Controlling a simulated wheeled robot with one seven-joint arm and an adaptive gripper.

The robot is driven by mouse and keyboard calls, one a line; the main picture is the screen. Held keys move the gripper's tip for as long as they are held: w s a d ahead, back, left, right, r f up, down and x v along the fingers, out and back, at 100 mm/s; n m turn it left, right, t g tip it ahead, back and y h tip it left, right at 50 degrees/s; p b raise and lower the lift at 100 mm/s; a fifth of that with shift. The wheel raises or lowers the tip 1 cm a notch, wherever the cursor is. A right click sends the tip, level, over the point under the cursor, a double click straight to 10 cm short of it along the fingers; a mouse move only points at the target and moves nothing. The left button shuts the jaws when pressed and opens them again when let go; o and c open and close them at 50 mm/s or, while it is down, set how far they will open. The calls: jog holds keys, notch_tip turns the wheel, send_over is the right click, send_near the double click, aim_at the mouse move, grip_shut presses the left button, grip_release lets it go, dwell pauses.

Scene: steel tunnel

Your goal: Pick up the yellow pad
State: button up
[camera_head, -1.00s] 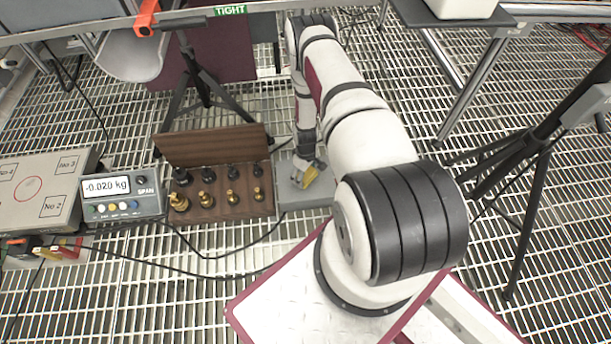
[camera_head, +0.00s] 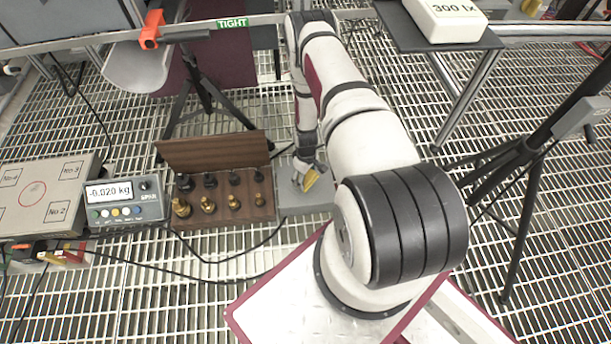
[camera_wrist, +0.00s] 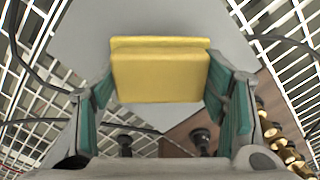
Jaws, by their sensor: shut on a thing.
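The yellow pad (camera_wrist: 160,76) is a small block between the green-lined fingers of my gripper (camera_wrist: 162,92) in the wrist view. Both fingers press on its sides. I cannot tell whether the pad still touches the plate.
A wooden rack (camera_head: 228,211) with brass and black weights stands just left of the plate. A scale display (camera_head: 124,203) and its platform (camera_head: 38,195) lie further left. A tripod (camera_head: 515,165) stands at right, and a dark table (camera_head: 440,35) at upper right.

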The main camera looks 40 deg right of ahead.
jog(key=s+a+r+p, duration=0.1)
jog(key=s+a+p, duration=0.3)
jog(key=s+a, duration=0.4)
jog(key=s, duration=0.4)
jog(key=shift+s+a+r, duration=0.15)
jog(key=shift+s+a, duration=0.1)
jog(key=shift+s, duration=0.05)
